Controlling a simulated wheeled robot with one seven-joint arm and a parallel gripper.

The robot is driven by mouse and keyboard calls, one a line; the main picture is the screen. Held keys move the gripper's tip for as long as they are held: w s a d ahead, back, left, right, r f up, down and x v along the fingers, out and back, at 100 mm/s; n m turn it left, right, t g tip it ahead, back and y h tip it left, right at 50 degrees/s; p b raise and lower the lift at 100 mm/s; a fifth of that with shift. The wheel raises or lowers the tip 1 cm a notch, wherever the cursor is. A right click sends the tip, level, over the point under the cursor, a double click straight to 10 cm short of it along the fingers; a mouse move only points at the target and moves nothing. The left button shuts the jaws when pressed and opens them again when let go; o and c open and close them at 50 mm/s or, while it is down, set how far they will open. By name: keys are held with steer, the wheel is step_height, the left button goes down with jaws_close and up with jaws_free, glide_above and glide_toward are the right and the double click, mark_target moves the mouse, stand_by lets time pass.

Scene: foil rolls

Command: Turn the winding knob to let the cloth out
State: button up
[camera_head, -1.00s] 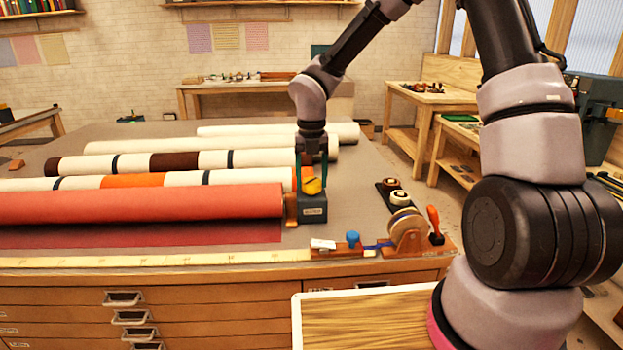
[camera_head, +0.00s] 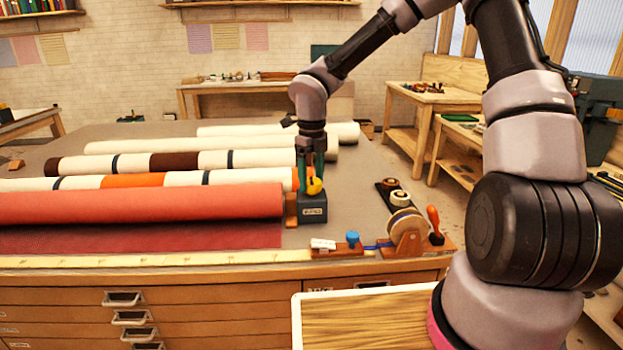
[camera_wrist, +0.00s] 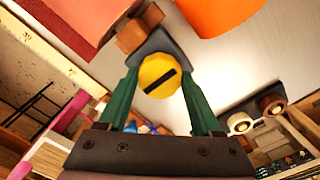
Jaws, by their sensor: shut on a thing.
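The winding knob (camera_head: 314,186) is yellow and sits on a dark grey box (camera_head: 312,209) at the right end of the red cloth roll (camera_head: 140,203). In the wrist view the knob (camera_wrist: 160,76) shows a black slot lying at a slant. My gripper (camera_head: 311,178) points down over the box, and its green fingers are shut on the knob, one on each side. Red cloth (camera_head: 140,236) lies flat on the table in front of the roll. The roll's far end is out of view.
Striped and white rolls (camera_head: 200,160) lie behind the red roll. To the right stand a wooden tape holder (camera_head: 408,236), an orange-handled tool (camera_head: 434,222) and a dark rack of small rolls (camera_head: 393,193). A measuring strip (camera_head: 150,261) runs along the front edge. Grey tabletop right of the box is clear.

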mark_target(311, 181)
steer(key=shift+n, duration=0.3)
steer(key=o, duration=1.4)
step_height(311, 181, up, 5)
steer(key=shift+w+f, duration=0.1)
steer(key=shift+a+r, duration=0.1)
steer(key=shift+r, duration=1.25)
